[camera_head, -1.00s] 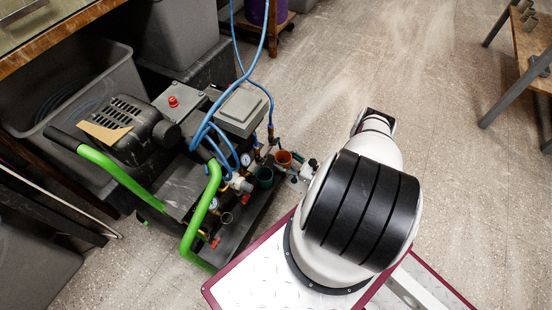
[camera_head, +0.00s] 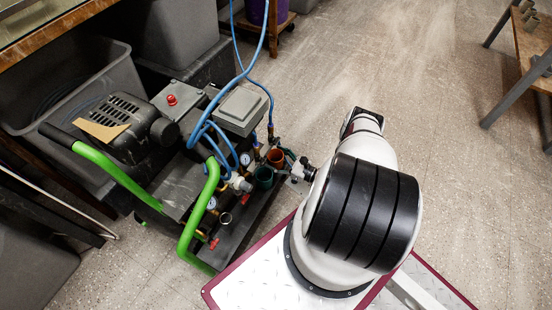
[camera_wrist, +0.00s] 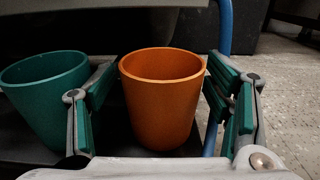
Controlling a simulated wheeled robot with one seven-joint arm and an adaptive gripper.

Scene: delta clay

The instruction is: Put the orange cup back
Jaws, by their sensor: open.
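The orange cup (camera_wrist: 160,105) stands upright in the middle of the wrist view, between the two fingers of my gripper (camera_wrist: 160,75). The fingers are spread, with a small gap showing beside the cup on each side. In the head view the orange cup (camera_head: 276,157) is at the right end of the compressor cart, and my gripper (camera_head: 290,162) reaches it from the right. The cup's base appears to be on the cart's dark surface, though contact is hard to tell.
A teal cup (camera_wrist: 45,95) stands close to the left finger; it also shows in the head view (camera_head: 264,177). A blue hose (camera_head: 246,75) rises behind the cups. Gauges and a green handle (camera_head: 202,215) are at the left. The floor behind my arm is clear.

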